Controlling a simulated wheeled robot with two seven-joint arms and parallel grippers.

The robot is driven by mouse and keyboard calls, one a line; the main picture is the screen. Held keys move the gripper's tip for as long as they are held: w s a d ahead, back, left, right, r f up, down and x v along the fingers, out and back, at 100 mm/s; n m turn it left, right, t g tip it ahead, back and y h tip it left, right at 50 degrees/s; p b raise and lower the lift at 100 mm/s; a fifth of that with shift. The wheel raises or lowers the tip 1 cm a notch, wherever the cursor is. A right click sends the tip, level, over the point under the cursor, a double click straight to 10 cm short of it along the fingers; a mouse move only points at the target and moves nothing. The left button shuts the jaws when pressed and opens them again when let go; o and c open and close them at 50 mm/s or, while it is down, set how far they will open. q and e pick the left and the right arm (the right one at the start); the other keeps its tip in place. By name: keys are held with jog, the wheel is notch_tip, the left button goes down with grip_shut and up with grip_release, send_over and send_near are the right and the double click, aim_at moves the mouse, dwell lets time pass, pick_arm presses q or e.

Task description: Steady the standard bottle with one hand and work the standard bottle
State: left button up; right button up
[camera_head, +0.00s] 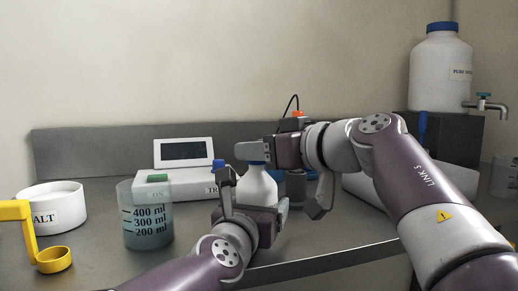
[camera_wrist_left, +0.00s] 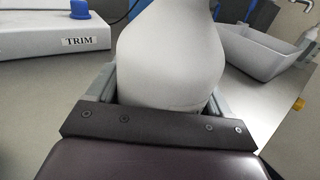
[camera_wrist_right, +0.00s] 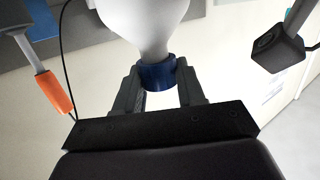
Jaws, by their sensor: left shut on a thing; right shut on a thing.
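The standard bottle (camera_head: 257,187) is white with a blue cap and stands upright near the middle of the table in the head view. My left gripper (camera_head: 252,205) is shut around its lower body; the left wrist view shows the white body (camera_wrist_left: 170,60) between the fingers. My right gripper (camera_head: 255,152) is at the bottle's top, shut on the blue cap (camera_wrist_right: 157,75), as the right wrist view shows. The gripper hides most of the cap in the head view.
A beaker (camera_head: 146,222) of liquid, a white SALT tub (camera_head: 60,208) and a yellow scoop (camera_head: 52,259) stand at left. A white device (camera_head: 182,182) with a screen is behind. A large water container (camera_head: 438,75) with a tap stands at back right. A white tray (camera_wrist_left: 262,52) is right of the bottle.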

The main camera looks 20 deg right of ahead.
jog(key=shift+f, duration=0.35)
dwell(0.6)
jog(key=o, duration=0.4)
jog(key=c, duration=0.5)
jog(key=o, duration=1.2)
jog(key=shift+o, duration=0.2)
jog(key=v, duration=1.2)
pick_arm(q)
jog(key=o, duration=1.1)
